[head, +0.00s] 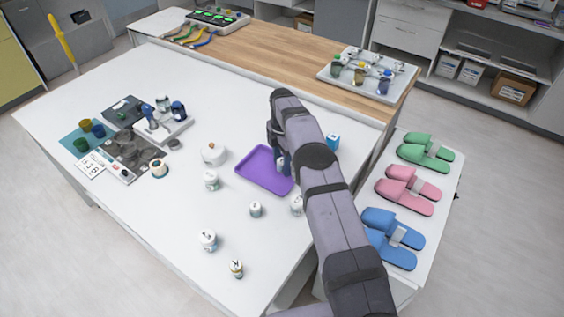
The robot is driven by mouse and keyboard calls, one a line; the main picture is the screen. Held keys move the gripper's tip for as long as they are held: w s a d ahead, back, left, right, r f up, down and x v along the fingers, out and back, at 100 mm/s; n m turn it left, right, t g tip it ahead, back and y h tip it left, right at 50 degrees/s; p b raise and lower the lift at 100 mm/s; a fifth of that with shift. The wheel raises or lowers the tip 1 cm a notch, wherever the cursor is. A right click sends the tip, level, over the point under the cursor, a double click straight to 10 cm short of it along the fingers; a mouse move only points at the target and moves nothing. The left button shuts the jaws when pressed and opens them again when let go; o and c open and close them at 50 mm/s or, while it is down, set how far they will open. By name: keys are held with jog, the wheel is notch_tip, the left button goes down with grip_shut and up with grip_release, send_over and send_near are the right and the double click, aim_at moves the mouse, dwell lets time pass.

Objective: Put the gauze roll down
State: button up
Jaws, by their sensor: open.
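My gripper (283,163) points down over the right part of the purple tray (258,179), and its jaws are open. A small white piece shows at the fingers, low over the tray; it may be the gauze roll, but the fingers and arm hide most of it. I cannot tell whether it touches the tray or the fingers. The left part of the tray is bare. My arm covers the tray's right edge.
A round white lidded pot (214,153) stands left of the tray. Several small white jars, one of them a jar (255,209) in front of the tray, stand nearby. A blue box (333,142) is behind my arm. Slippers (404,189) lie on the right side table.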

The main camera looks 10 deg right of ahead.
aim_at(282, 161)
jog(key=shift+r, duration=0.15)
notch_tip(282, 161, up, 12)
dwell(0.5)
